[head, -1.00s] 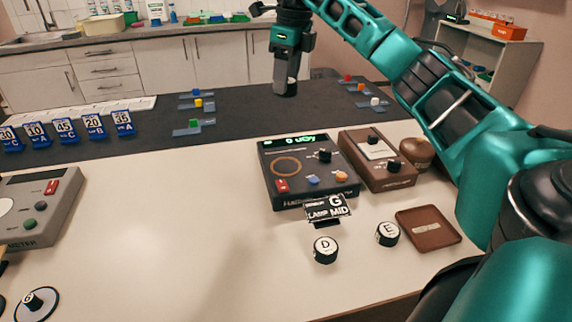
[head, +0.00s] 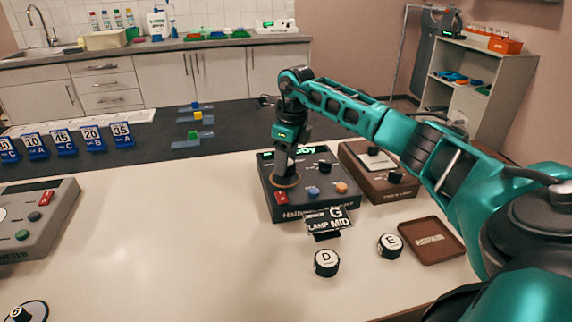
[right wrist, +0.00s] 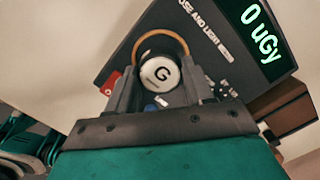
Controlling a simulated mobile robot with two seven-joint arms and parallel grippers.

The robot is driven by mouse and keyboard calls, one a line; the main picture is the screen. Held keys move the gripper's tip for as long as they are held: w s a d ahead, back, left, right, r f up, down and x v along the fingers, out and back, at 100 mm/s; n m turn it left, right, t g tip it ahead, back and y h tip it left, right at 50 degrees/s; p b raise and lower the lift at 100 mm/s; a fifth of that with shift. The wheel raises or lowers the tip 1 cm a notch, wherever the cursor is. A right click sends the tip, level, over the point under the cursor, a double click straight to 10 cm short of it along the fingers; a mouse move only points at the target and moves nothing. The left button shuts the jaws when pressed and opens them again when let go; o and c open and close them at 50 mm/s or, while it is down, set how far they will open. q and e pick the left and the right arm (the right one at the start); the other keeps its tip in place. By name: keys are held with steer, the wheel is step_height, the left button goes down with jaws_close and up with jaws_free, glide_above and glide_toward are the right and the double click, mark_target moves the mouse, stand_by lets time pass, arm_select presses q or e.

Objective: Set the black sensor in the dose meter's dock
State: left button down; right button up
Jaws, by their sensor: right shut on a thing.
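The dose meter (head: 262,168) is a dark box with a lit green display, partly hidden by my right arm in the head view. Its dock is an orange ring on the top face, which shows in the right wrist view (right wrist: 136,52). My right gripper (head: 286,178) points down over this ring. It is shut on the sensor marked G (right wrist: 161,74), whose round white top shows between the fingers in the right wrist view. The sensor overlaps the ring there; I cannot tell whether it is seated. My left gripper is not in view.
A card (head: 326,220) reading sensor G, lamp MID stands before the meter. Sensors D (head: 326,263) and E (head: 390,246) and a brown tray (head: 432,240) lie in front. A brown box (head: 380,178) stands close right.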

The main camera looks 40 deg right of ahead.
mark_target(292, 164)
steer(key=shift+f, duration=0.8)
steer(key=shift+f, duration=0.1)
steer(key=o, duration=1.1)
steer(key=r, duration=0.4)
steer(key=s+r, duration=0.1)
steer(key=r, duration=0.3)
steer(key=r+p, duration=0.1)
steer(key=r, duration=0.3)
steer(key=shift+s+d+r, duration=0.1)
steer(key=shift+s+d, duration=0.05)
steer(key=shift+d, duration=0.15)
